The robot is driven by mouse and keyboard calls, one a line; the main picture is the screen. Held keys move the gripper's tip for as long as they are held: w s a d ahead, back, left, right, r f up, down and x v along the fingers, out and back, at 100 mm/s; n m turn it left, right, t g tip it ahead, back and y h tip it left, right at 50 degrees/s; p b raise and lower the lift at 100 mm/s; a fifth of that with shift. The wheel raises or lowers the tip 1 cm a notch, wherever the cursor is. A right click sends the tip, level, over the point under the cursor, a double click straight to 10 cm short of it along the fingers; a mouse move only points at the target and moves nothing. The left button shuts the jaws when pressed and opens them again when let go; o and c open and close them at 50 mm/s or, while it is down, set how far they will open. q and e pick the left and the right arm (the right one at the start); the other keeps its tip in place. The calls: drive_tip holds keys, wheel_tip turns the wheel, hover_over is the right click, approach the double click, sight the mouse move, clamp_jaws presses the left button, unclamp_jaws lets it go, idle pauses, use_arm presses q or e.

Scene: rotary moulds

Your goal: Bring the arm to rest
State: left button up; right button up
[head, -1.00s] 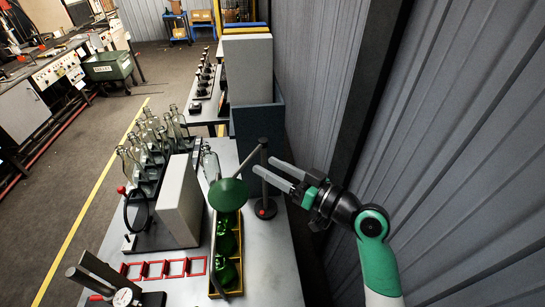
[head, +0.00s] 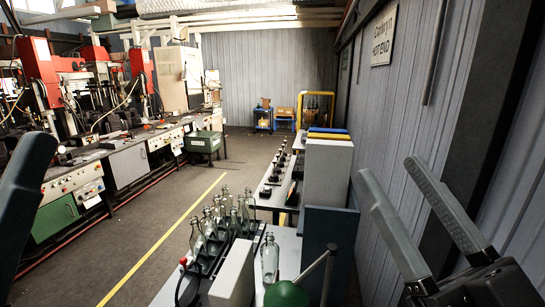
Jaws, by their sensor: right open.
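My right gripper (head: 389,168) is at the lower right of the head view. Its two long grey fingers point up and away, spread apart, with nothing between them. It is close to the camera, in front of the grey corrugated wall, and touches nothing that I can see. A dark shape at the left edge may be part of my left arm.
Several clear glass bottles (head: 212,222) stand in a rack at lower centre. Another bottle (head: 270,258) stands apart, near a green round object (head: 287,295) and a grey panel (head: 233,275). A grey cabinet (head: 327,172) stands behind. The floor aisle (head: 165,215) is clear.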

drive_tip(key=s+d+r+m+t+h, duration=0.4)
drive_tip(key=s+d+r+m+h, duration=0.1)
drive_tip(key=s+d+m+h, duration=0.15)
wheel_tip(320, 180, up, 22)
drive_tip(key=a+n+p, duration=0.1)
drive_tip(key=p, duration=2.1)
drive_tip(key=shift+f, duration=0.2)
